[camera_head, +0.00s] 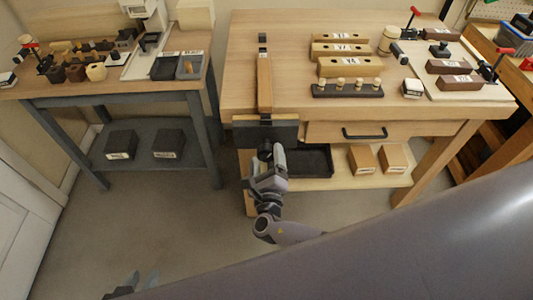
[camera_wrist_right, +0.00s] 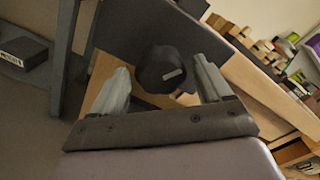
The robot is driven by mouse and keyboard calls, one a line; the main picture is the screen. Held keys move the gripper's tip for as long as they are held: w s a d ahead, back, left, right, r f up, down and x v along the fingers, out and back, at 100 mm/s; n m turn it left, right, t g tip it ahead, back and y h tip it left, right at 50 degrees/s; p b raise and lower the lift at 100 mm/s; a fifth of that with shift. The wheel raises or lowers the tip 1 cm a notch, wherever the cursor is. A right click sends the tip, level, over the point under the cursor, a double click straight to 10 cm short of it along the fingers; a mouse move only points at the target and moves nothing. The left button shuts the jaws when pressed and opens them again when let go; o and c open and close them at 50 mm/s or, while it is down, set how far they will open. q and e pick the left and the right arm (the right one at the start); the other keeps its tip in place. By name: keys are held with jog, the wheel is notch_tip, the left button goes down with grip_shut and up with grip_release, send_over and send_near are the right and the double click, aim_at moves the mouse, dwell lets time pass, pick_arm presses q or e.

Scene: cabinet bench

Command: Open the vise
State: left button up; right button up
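The vise (camera_head: 278,133) is a dark block on the front left edge of the wooden workbench. Its dark round screw hub (camera_wrist_right: 160,70), with a small light mark, faces my right wrist camera. My right gripper (camera_head: 268,158) is in front of the vise. In the right wrist view its two grey fingers (camera_wrist_right: 160,88) stand apart on either side of the hub, with gaps visible, so it is open. The vise handle is not clearly visible. My left gripper (camera_head: 143,281) is low at the bottom left, far from the vise, its fingertips apart.
A wooden strip (camera_head: 264,82) lies on the workbench (camera_head: 240,65) behind the vise. Wooden blocks (camera_head: 348,67) and a dark peg rack (camera_head: 347,89) stand to the right. A drawer handle (camera_head: 364,133) sticks out right of the vise. A grey side table (camera_head: 150,98) stands at left; floor between is clear.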

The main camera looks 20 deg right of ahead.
jog(key=shift+s, duration=0.1)
jog(key=shift+v, duration=3.4)
jog(key=shift+r, duration=0.1)
